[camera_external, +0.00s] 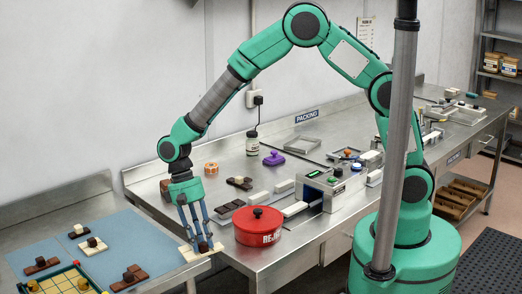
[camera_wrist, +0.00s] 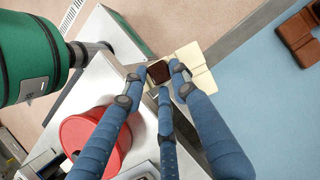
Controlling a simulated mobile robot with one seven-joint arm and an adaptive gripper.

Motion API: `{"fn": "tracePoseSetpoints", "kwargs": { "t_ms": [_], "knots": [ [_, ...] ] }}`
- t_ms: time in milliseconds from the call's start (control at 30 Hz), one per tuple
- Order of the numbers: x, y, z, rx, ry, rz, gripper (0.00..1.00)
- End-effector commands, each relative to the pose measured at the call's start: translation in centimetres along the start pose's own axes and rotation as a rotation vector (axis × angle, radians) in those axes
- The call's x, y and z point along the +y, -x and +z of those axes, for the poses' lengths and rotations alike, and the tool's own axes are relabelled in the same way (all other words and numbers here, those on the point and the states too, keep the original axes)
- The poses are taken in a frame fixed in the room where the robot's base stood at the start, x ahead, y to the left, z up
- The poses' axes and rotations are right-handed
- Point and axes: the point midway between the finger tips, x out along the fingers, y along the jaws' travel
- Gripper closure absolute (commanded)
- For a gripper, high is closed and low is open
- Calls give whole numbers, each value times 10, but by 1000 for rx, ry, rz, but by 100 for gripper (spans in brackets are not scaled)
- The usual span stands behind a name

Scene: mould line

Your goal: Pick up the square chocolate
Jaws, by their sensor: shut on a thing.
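A dark square chocolate (camera_wrist: 158,73) sits between my blue fingertips in the wrist view. It also shows as a small dark piece (camera_external: 203,246) in the external view, partly hidden by the fingers. My gripper (camera_external: 200,243) points down and is shut on it; the fingers also show in the wrist view (camera_wrist: 160,80). A cream-coloured segmented bar (camera_wrist: 198,66) lies just beside and below the chocolate. I cannot tell whether the chocolate touches the bar. The bar also shows in the external view (camera_external: 188,256).
A red lidded pot (camera_external: 258,237) stands right of my gripper. A steel bench (camera_external: 225,165) with machines is behind.

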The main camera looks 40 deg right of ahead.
Motion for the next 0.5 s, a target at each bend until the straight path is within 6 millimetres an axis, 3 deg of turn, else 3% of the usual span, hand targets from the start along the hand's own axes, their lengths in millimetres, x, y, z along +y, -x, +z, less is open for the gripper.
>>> {"fn": "tracePoseSetpoints", "kwargs": {
  "t_ms": [200,500],
  "knots": [
    [24,-5,22,0,-1,0,100],
    [38,-8,36,1,0,0,100]
  ]
}}
